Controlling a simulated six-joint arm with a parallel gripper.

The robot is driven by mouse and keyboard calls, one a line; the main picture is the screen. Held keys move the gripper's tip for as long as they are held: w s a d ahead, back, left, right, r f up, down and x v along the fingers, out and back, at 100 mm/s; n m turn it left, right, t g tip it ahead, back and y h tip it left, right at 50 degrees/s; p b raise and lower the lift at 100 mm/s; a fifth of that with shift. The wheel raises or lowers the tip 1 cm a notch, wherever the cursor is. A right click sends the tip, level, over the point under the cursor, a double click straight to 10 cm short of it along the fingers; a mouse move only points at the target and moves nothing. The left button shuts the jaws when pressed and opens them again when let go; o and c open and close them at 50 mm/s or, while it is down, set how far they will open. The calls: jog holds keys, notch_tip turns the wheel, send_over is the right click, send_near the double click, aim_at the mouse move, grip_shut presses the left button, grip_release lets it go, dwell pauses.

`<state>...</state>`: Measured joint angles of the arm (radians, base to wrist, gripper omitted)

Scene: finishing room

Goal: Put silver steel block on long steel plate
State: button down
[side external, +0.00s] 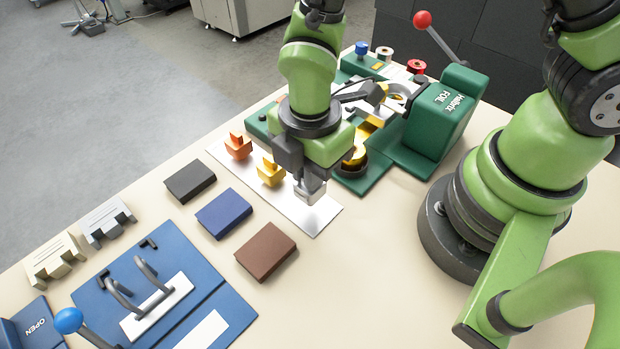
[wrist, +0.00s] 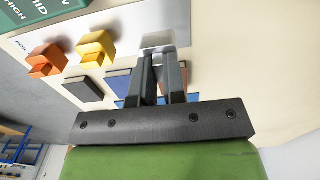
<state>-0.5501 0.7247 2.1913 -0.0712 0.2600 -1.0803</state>
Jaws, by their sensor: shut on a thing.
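The long steel plate (side external: 320,216) lies flat on the cream table, running from upper left to lower right in the side view. An orange block (side external: 238,146) and a yellow block (side external: 270,174) stand on it in a row. My gripper (side external: 311,181) is over the plate's near right end, shut on the silver steel block (side external: 309,195). In the wrist view the silver block (wrist: 158,40) shows between and beyond the two dark fingers (wrist: 161,60). The block is at or just above the plate; I cannot tell whether it touches.
The green foil press (side external: 440,125) stands close behind the plate. Black (side external: 190,181), blue (side external: 223,213) and brown (side external: 266,251) slabs lie in front. A blue binder-like fixture (side external: 90,290) and grey and cream notched pieces (side external: 106,219) are at left.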

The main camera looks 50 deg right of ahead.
jog(key=shift+f, duration=1.3)
jog(key=shift+f, duration=0.15)
jog(key=c, duration=1.2)
grip_release()
